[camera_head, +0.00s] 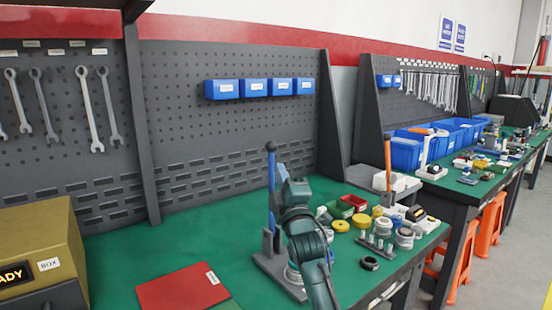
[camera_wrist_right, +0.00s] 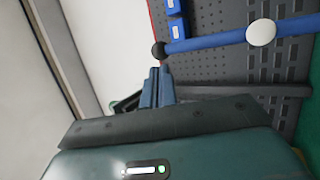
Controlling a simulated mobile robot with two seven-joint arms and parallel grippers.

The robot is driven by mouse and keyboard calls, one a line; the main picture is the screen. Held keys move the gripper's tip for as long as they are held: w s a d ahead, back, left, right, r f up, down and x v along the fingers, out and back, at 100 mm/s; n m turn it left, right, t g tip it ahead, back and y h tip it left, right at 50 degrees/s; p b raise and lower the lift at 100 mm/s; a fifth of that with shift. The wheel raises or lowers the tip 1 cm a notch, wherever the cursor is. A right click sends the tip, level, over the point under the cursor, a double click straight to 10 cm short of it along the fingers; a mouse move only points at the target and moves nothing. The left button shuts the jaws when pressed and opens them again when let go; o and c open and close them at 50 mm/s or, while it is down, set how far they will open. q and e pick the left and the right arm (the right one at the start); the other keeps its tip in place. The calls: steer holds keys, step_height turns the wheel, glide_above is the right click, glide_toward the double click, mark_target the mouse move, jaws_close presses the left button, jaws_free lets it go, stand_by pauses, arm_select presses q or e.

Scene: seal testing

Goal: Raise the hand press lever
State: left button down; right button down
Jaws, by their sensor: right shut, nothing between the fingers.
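The hand press stands on the green bench, with its grey base (camera_head: 275,268) partly behind my right arm. Its blue lever (camera_head: 271,190) stands upright and ends in a dark knob at the top. In the right wrist view the blue lever (camera_wrist_right: 215,40) crosses the upper right, with its black knob (camera_wrist_right: 158,49) just beyond my fingertips and a white round piece (camera_wrist_right: 261,32) overlapping the bar. My right gripper (camera_head: 282,170) is shut and empty beside the lever's upper part; the fingers show in the right wrist view (camera_wrist_right: 157,75). My left gripper is out of view.
A red sheet (camera_head: 182,288) lies on the bench at left, near a brown box (camera_head: 42,250). Several fittings, a red tray (camera_head: 353,203) and a yellow ring (camera_head: 362,221) crowd the right side. A pegboard (camera_head: 230,125) rises behind.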

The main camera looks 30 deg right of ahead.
mark_target(269, 151)
steer(key=x, duration=0.4)
steer(key=shift+w+r, duration=0.1)
steer(key=shift+w, duration=0.05)
steer(key=shift+w+d+r, duration=0.15)
steer(key=shift+w, duration=0.3)
arm_select(q)
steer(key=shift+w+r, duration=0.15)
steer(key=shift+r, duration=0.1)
steer(key=shift+p, duration=0.3)
